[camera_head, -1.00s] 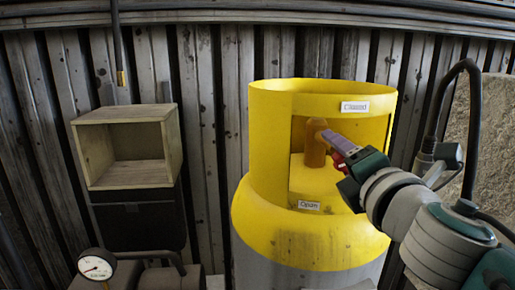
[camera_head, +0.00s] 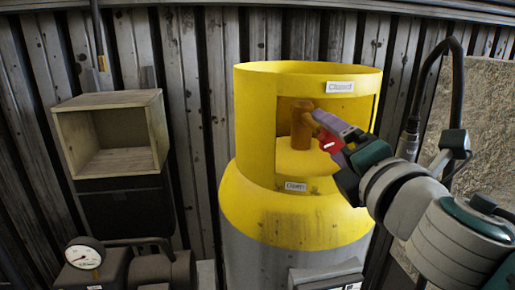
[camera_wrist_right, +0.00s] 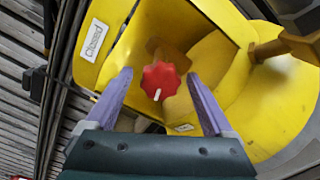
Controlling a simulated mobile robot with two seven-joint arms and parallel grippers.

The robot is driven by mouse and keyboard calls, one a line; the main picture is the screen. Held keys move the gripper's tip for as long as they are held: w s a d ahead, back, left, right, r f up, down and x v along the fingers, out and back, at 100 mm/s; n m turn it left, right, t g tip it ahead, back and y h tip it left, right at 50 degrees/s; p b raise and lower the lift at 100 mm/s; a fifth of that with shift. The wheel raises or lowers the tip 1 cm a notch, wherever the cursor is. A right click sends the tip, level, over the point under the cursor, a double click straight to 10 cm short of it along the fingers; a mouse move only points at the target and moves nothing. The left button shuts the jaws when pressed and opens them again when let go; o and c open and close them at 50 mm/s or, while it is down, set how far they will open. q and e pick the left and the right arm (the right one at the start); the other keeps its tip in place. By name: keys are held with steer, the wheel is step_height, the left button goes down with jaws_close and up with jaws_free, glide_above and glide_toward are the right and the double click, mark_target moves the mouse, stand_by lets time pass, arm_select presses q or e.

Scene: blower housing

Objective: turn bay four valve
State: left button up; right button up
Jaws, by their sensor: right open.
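The valve has a red lobed knob (camera_wrist_right: 160,80) with a white pointer mark; it also shows in the head view (camera_head: 329,143), partly behind my gripper. It sits on a brass-coloured valve body (camera_head: 302,125) inside the yellow collar (camera_head: 250,110) of a gas cylinder. A "Closed" label (camera_head: 340,87) is at the collar's top and an "Open" label (camera_head: 296,187) is below the opening. My right gripper (camera_wrist_right: 158,84) is open, its purple fingers on either side of the knob in the wrist view. I cannot tell whether they touch it. My left gripper is not in view.
A wooden open box (camera_head: 110,137) stands at the left above a dark case (camera_head: 127,212). A pressure gauge (camera_head: 84,254) is at the lower left. A black cable (camera_head: 428,85) hangs at the right before a stone wall (camera_head: 490,110). Corrugated metal lies behind.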

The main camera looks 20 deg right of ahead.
steer(key=b+v, duration=0.1)
steer(key=v, duration=0.6)
